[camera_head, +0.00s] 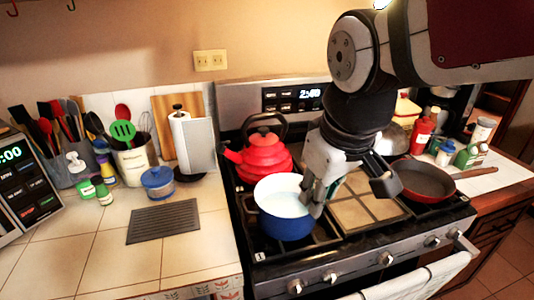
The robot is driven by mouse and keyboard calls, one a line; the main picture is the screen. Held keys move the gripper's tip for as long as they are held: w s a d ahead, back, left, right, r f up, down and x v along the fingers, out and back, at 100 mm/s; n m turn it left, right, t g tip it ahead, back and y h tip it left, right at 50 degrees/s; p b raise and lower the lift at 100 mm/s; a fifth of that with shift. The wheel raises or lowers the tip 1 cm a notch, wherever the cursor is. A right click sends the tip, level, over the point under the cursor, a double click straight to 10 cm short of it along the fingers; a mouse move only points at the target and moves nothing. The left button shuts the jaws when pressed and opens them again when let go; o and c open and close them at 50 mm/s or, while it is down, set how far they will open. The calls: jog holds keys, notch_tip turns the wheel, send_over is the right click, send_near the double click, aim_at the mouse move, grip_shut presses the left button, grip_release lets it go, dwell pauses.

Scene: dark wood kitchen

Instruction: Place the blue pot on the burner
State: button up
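The blue pot (286,226), white inside, sits at the front left of the stove, over the dark grate. Its left handle shows at the rim; its right side is partly hidden by my gripper. My gripper (349,192) is over the front of the stove, fingers spread apart. Its left finger overlaps the pot's right rim in the picture; whether it touches the rim I cannot tell. Its right finger is well clear, near the pan. The front left burner under the pot is mostly hidden.
A red kettle (263,158) stands close behind the pot. A dark red pan (424,181) is on the right of the stove, with a tan tiled panel (357,207) in the middle.

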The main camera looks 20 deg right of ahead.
jog(key=s+r+m+t, duration=0.1)
jog(key=s+m, duration=0.2)
jog(key=s, duration=0.3)
jog(key=shift+s+d+y, duration=0.15)
jog(key=shift+d+y, duration=0.05)
jog(key=shift+y, duration=0.1)
jog(key=shift+r, duration=0.1)
dwell(0.8)
